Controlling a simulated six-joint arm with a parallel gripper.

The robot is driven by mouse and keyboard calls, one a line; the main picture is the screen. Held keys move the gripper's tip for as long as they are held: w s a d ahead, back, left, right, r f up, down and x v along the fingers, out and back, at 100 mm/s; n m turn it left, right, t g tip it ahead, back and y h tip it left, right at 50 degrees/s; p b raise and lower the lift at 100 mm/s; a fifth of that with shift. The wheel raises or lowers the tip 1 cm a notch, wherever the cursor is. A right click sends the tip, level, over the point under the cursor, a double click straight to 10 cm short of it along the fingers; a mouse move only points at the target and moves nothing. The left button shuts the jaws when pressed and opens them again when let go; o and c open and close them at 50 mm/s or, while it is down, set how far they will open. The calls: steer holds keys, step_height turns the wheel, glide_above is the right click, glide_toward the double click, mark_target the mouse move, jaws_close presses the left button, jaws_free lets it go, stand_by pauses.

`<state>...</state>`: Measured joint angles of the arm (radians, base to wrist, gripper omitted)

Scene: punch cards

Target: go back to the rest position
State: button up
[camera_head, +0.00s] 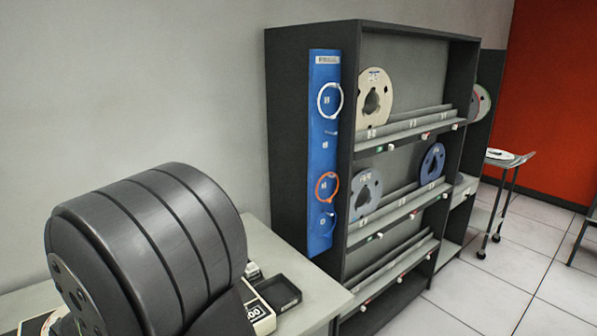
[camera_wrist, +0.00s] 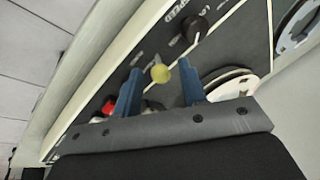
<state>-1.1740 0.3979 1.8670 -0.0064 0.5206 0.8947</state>
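My gripper (camera_wrist: 160,68) shows in the wrist view, with its two blue fingers spread apart and nothing held between them. A yellow round button (camera_wrist: 160,74) on a dark control panel (camera_wrist: 152,45) appears in the gap between the fingertips. I cannot tell how far the tips are from the panel. A black knob (camera_wrist: 195,28) sits beyond the fingers, and a red button (camera_wrist: 109,106) shows beside the left finger. The gripper is not visible in the head view, where a large dark rounded body fills the lower left.
A dark shelf rack (camera_head: 305,130) holds several tape reels, and a blue board (camera_head: 323,190) with coloured rings hangs on its side. A pale table (camera_head: 318,290) bears a small black tray (camera_head: 279,293). A wheeled cart (camera_head: 509,162) stands at right. The tiled floor between is clear.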

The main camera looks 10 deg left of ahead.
steer(key=v, duration=1.6)
steer(key=x, duration=1.7)
steer(key=shift+f, duration=0.2)
steer(key=shift+w+a+f, duration=0.15)
steer(key=shift+a+f, duration=0.05)
steer(key=shift+a, duration=0.05)
steer(key=shift+w+a+r+g+h, duration=0.1)
steer(key=shift+w+a+g+h, duration=0.25)
steer(key=shift+g+h, duration=0.4)
steer(key=shift+w+a+r+g+h, duration=0.1)
steer(key=shift+w+a+g+h, duration=0.25)
steer(key=shift+g+h, duration=0.4)
steer(key=shift+w+a+f+g+h, duration=0.1)
steer(key=shift+w+a+g+h, duration=0.2)
steer(key=shift+g+h, duration=0.4)
steer(key=shift+w+a+f+g+h, duration=0.1)
steer(key=shift+w+a+g+h, duration=0.25)
steer(key=shift+g+h, duration=0.3)
steer(key=shift+v, duration=1.8)
steer(key=shift+s+d, duration=0.1)
steer(key=shift+d, duration=0.05)
